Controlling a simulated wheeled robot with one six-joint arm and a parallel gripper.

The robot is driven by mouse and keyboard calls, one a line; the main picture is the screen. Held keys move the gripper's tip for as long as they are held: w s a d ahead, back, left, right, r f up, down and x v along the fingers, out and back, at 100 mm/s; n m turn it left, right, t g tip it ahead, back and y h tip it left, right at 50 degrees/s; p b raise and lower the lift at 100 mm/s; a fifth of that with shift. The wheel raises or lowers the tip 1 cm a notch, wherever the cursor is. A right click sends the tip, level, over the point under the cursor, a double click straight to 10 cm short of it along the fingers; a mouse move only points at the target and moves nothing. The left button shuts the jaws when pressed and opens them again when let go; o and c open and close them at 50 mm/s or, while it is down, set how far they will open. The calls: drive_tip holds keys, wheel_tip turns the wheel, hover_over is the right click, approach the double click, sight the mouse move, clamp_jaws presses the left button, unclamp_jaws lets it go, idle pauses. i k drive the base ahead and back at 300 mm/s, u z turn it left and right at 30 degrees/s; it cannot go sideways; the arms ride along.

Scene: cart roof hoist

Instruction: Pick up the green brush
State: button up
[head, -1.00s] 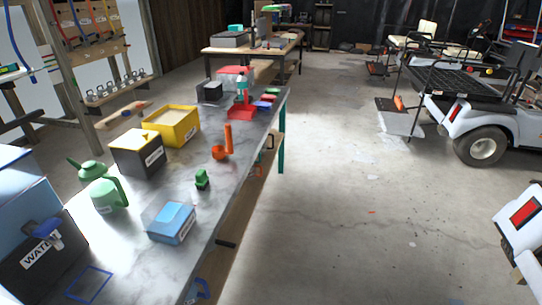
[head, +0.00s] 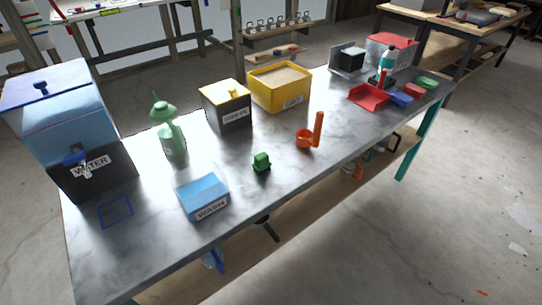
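A small dark green object with a raised grip, which looks like the green brush (head: 262,162), rests on the grey table (head: 240,210) near its front edge. It is too small to make out bristles. It sits between a blue box (head: 203,196) on its left and an orange scoop (head: 310,135) on its right. Nothing covers it. My gripper is not in view.
A green spray bottle (head: 170,135), a black box with a yellow lid (head: 228,106) and a yellow bin (head: 281,90) stand behind. A blue water tank (head: 70,125) is at the left end. The floor in front is clear.

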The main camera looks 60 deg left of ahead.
sight(262, 164)
drive_tip(key=u, duration=0.45)
drive_tip(key=i, duration=0.75)
drive_tip(key=u, duration=1.4)
drive_tip(key=i, duration=0.45)
drive_tip(key=u, duration=0.4)
